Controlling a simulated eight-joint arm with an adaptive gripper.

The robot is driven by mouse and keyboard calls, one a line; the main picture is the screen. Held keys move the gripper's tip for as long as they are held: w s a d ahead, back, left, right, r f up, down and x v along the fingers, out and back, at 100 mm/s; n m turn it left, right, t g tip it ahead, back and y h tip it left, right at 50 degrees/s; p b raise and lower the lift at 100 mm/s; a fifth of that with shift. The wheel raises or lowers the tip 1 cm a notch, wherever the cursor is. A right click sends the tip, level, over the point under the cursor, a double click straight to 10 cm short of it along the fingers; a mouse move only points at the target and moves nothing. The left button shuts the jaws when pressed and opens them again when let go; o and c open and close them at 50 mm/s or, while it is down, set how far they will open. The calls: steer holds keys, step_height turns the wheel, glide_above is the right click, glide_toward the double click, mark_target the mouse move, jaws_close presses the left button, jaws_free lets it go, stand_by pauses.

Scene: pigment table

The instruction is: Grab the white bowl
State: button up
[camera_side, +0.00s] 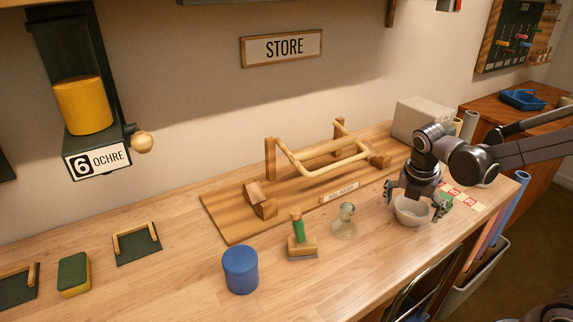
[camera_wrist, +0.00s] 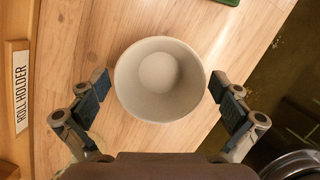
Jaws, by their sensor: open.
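The white bowl (camera_side: 411,211) stands upright on the wooden table near its right front edge. In the wrist view the white bowl (camera_wrist: 160,80) looks empty and lies between and slightly ahead of my two fingertips. My gripper (camera_side: 415,197) is open just above and around the bowl in the side view. In the wrist view my gripper (camera_wrist: 165,90) has one finger to the left of the bowl and one to the right. The left finger has a small gap to the rim; the right fingertip looks very close to it, and I cannot tell whether it touches.
The wooden roll holder (camera_side: 230,215) lies behind and left of the bowl. A glass piece (camera_side: 345,222), a green-handled brush (camera_side: 300,240) and a blue cylinder (camera_side: 240,270) stand to the left. Red-and-white cards (camera_side: 462,198) lie to the right. The table's front edge is close.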

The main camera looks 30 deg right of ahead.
steer(key=shift+f, duration=0.15)
steer(key=c, duration=1.2)
